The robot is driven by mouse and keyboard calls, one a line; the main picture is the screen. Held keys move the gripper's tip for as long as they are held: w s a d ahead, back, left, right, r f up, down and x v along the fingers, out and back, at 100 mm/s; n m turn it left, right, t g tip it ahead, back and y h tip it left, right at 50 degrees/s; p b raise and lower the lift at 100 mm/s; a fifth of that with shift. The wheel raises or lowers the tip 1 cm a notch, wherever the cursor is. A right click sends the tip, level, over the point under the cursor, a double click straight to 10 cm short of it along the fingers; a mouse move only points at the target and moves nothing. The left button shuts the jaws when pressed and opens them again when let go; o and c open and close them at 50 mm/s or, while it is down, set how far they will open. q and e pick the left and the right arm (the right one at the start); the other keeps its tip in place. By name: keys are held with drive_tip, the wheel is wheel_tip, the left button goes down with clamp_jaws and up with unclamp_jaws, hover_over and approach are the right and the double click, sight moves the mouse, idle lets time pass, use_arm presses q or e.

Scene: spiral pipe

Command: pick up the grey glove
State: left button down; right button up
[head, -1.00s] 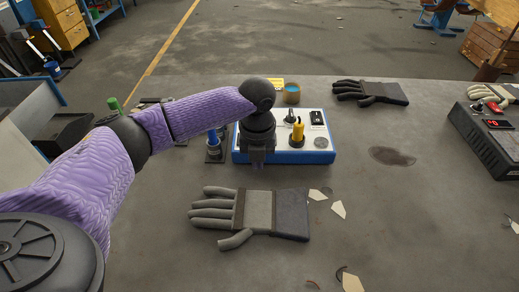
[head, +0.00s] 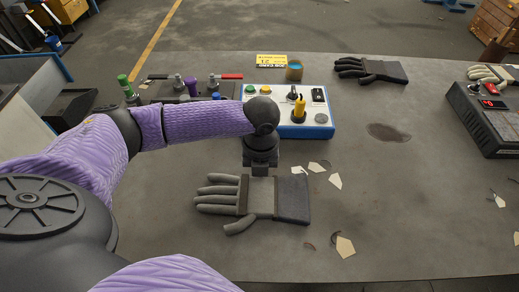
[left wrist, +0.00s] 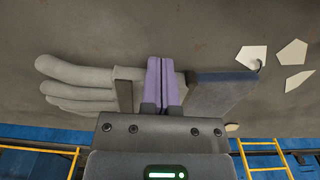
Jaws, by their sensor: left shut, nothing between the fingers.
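The grey glove (head: 228,199) lies flat on the table, fingers to the left and its darker cuff (head: 293,199) to the right. My left gripper (head: 260,170) is over the glove's upper edge, near the wrist part. In the left wrist view the glove (left wrist: 85,85) lies beneath my left gripper (left wrist: 160,70), whose purple fingers are together with nothing between them. The fingers cover part of the glove between palm and cuff. I cannot tell whether they touch it. My right gripper is not in view.
A dark glove (head: 370,70) lies at the back. A blue-edged control box (head: 318,130) stands behind my left gripper. A grey box with a red display (head: 487,120) is at the right. Pale scraps (head: 345,247) lie near the cuff.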

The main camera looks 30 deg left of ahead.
sight(259, 235)
use_arm(q)
drive_tip(key=s+d+p, duration=0.2)
drive_tip(key=s+p, duration=0.1)
drive_tip(key=s+d+p, duration=0.2)
drive_tip(key=s+p, duration=0.1)
drive_tip(key=s, duration=0.1)
drive_tip(key=s+d+p, duration=0.2)
drive_tip(key=s+p, duration=0.1)
drive_tip(key=s, duration=0.1)
drive_tip(key=shift+d+r, duration=0.35)
drive_tip(key=shift+d, duration=0.05)
drive_tip(key=shift+s+f, duration=0.1)
drive_tip(key=shift+f, duration=0.1)
